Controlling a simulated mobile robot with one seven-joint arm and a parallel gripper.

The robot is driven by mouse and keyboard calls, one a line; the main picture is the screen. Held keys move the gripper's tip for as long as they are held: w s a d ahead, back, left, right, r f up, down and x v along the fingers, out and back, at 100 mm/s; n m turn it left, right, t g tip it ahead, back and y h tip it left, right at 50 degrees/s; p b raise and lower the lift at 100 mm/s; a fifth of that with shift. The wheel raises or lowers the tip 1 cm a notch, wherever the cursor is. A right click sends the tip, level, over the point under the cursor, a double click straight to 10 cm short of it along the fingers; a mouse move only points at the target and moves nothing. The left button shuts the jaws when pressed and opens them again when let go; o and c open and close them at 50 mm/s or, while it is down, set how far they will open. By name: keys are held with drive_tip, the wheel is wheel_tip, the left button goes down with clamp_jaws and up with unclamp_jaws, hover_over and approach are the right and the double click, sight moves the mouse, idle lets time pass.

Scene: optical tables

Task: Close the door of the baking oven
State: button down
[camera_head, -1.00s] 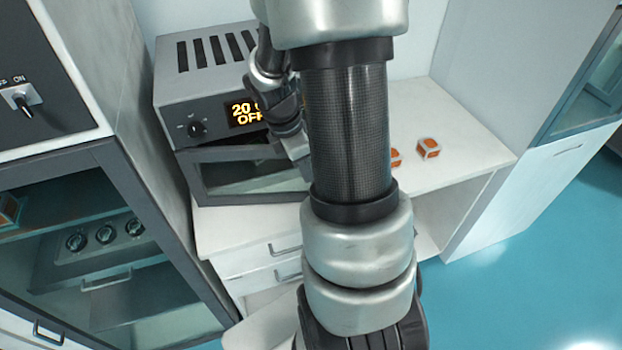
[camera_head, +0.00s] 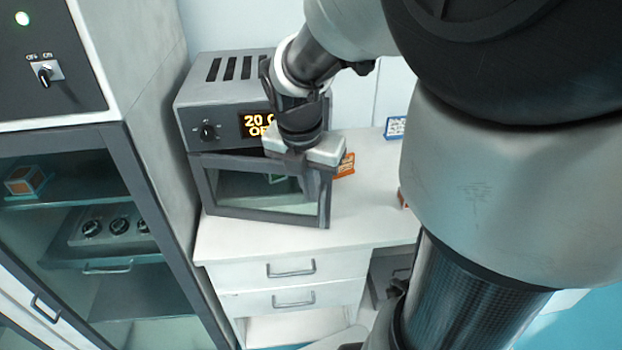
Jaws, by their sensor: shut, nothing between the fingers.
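The baking oven (camera_head: 222,125) is a grey box with top slots, a knob and a lit display reading "20" and "OFF", partly hidden by my arm. It stands on the white counter at the back left. Its door (camera_head: 265,215) is a dark frame around a glass pane below the display. The door stands close to the oven's front; I cannot tell whether it is fully shut. My gripper (camera_head: 298,157) is shut and empty, pointing down at the door's upper right part. Its fingertips are hard to make out, and I cannot tell whether they touch the door.
An orange block (camera_head: 346,164) and a blue-and-white block (camera_head: 396,127) lie on the counter (camera_head: 350,215) right of the oven. A tall glass-fronted cabinet (camera_head: 150,235) stands close on the left. My arm hides much of the right side.

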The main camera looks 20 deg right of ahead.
drive_tip(key=w+d+f+b, duration=0.2)
drive_tip(key=w+d+f, duration=0.2)
drive_tip(key=f, duration=0.5)
drive_tip(key=shift+w+f+n, duration=0.2)
drive_tip(key=shift+f+n, duration=0.1)
drive_tip(key=shift+n, duration=0.1)
